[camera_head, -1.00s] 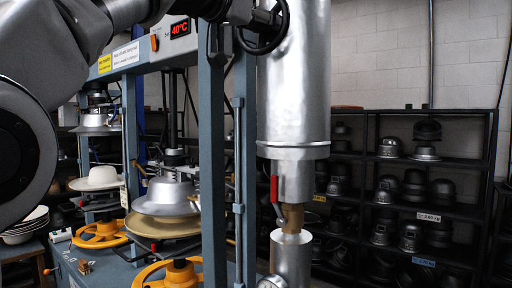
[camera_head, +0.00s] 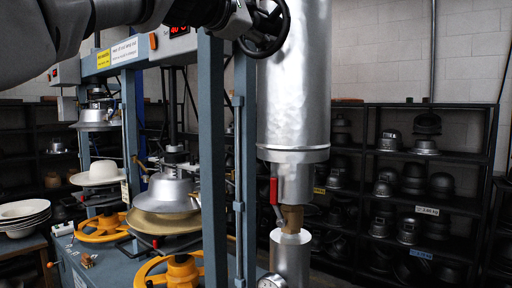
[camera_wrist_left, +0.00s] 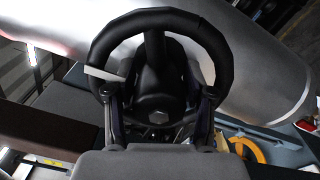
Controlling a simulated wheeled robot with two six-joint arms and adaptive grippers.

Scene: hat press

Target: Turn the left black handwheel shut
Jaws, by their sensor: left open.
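The black handwheel (camera_head: 284,30) is at the top centre of the head view, in front of the upper part of a large silver cylinder. In the left wrist view its black rim (camera_wrist_left: 160,18), spokes and hub fill the middle. My left gripper (camera_head: 242,18) is close to the wheel's left side in the head view. In the left wrist view the gripper (camera_wrist_left: 157,95) is open, with one finger on each side of the wheel's hub, near the lower rim. I cannot tell whether the fingers touch the rim. My right gripper is out of view.
The silver cylinder (camera_head: 294,100) hangs beside the wheel, with a red-handled valve (camera_head: 273,190) below. Blue-grey posts (camera_head: 212,150) stand just left of it. Orange handwheels (camera_head: 103,228) and hat presses are lower left. Shelves with metal hat forms (camera_head: 412,175) stand behind.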

